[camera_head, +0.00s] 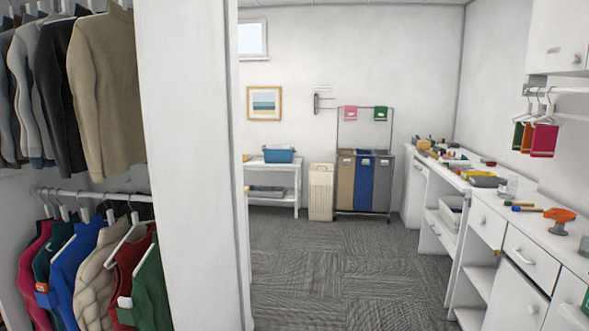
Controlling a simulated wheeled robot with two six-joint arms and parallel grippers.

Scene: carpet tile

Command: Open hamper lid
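A beige, slatted hamper (320,195) stands upright on the carpet against the far wall. Its lid (321,167) looks closed, though it is small at this distance. The hamper is between a white table on its left and a rolling sorter on its right. Neither of my grippers is in view, and the hamper is far across the room.
A wardrobe panel (190,150) stands close on the left, beside hanging clothes (105,90). White drawer counters (530,250) line the right. The three-bag sorter (364,180) and white table (270,168) flank the hamper. The carpet (335,265) between is clear.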

